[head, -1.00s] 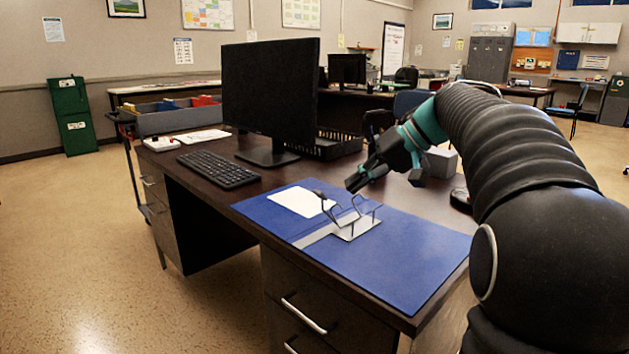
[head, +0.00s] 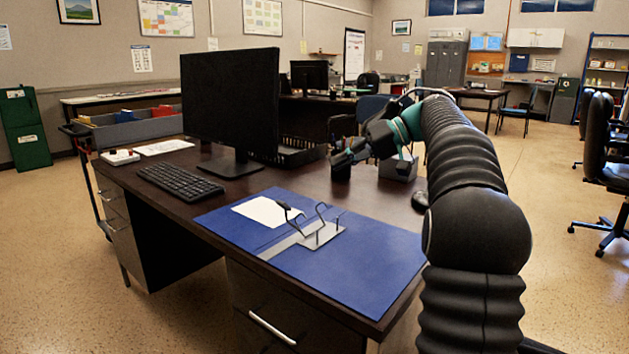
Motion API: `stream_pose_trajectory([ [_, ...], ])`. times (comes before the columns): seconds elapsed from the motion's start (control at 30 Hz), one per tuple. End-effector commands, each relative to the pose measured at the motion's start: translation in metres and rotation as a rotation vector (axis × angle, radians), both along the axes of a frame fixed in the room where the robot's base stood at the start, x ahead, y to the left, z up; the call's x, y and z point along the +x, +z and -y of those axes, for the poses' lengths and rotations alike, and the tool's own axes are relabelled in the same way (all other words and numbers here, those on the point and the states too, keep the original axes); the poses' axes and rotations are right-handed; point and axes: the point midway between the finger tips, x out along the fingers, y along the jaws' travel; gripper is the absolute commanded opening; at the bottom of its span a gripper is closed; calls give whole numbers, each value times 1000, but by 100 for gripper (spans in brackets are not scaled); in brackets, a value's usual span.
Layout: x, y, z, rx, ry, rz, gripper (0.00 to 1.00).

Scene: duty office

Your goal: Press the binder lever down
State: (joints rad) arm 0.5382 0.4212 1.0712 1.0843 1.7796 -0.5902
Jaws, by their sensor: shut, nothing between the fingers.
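The blue binder (head: 365,266) lies open and flat on the dark desk. Its metal mechanism (head: 325,235) has a plate, bent wire rings that look open, and a lever (head: 285,208) with a dark tip standing raised at the left end. A white label (head: 265,211) is on the binder's left part. My gripper (head: 336,162) is shut and empty. It shows above the far part of the desk, beyond the binder in the picture and apart from the lever.
A monitor (head: 232,100) and keyboard (head: 180,184) stand left of the binder. A grey box (head: 397,168) and a dark cup-like object (head: 341,172) are near my gripper. Office chairs (head: 607,150) stand at right.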

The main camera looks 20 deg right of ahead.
Motion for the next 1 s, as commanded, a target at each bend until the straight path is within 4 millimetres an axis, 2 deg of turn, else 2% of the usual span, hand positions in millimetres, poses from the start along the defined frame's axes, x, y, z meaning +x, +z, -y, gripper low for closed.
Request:
stream_pose_trajectory([
  [0.53, 27, -46, -80, -1, 3, -2, 0],
  [0.77, 15, -64, -95, 0, 0, -1, 0],
  [1.0, 11, -71, -103, 0, 1, -1, 0],
])
